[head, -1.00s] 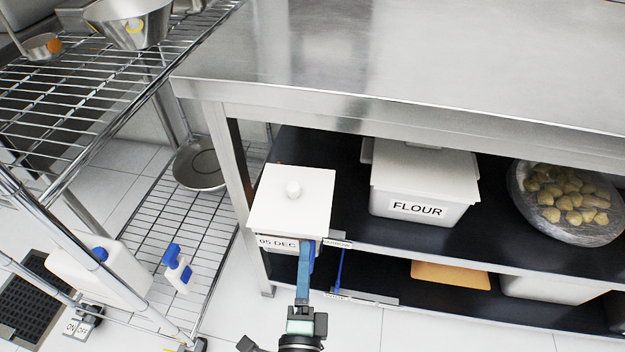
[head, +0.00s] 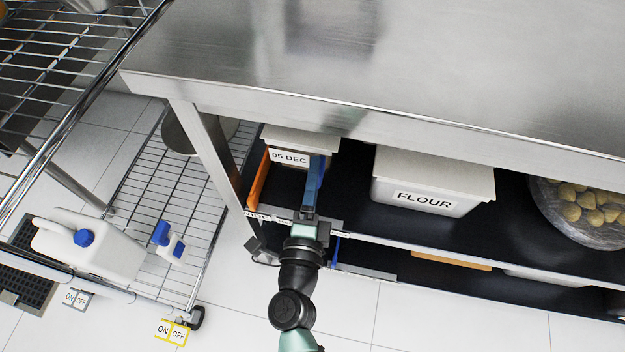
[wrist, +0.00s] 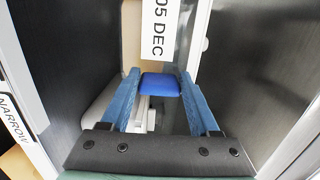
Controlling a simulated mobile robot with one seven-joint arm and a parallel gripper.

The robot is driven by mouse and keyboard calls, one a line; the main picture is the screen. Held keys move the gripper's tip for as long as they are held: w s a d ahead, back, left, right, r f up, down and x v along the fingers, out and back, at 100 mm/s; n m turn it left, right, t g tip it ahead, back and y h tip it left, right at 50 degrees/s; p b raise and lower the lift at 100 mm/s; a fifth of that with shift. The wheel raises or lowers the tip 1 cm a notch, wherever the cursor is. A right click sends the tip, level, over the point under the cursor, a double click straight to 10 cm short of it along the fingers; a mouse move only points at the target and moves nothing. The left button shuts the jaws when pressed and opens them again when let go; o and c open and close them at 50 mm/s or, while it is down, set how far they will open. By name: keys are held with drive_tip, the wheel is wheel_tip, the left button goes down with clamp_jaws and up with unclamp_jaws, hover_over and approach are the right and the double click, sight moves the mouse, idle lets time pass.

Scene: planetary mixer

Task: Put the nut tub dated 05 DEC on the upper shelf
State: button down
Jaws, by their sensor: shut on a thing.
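The nut tub (head: 289,141), off-white with a lid and a "05 DEC" label, is at the left end of the upper shelf (head: 350,205), under the steel tabletop. Its label faces front, and the tabletop edge hides its back part. My gripper (head: 318,170) reaches in from the front with blue fingers at the tub's front right. In the wrist view, the fingers (wrist: 160,84) are shut on a blue grip below the label of the tub (wrist: 157,28). I cannot tell whether the tub's base touches the shelf.
An orange panel (head: 259,180) stands close left of the tub, beside the table leg (head: 205,150). A FLOUR bin (head: 432,182) is to the right, with a dark gap between. A wrapped bowl (head: 585,210) sits farther right. The tabletop edge (head: 350,120) overhangs the shelf.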

drive_tip(key=shift+f+b, duration=3.1)
drive_tip(key=shift+f, duration=1.2)
drive_tip(key=shift+f, duration=0.15)
drive_tip(key=shift+c, duration=0.6)
unclamp_jaws()
drive_tip(key=shift+s+f, duration=0.1)
drive_tip(key=shift+r, duration=0.25)
drive_tip(key=p+v, duration=0.2)
drive_tip(key=v, duration=1)
drive_tip(key=shift+f, duration=0.15)
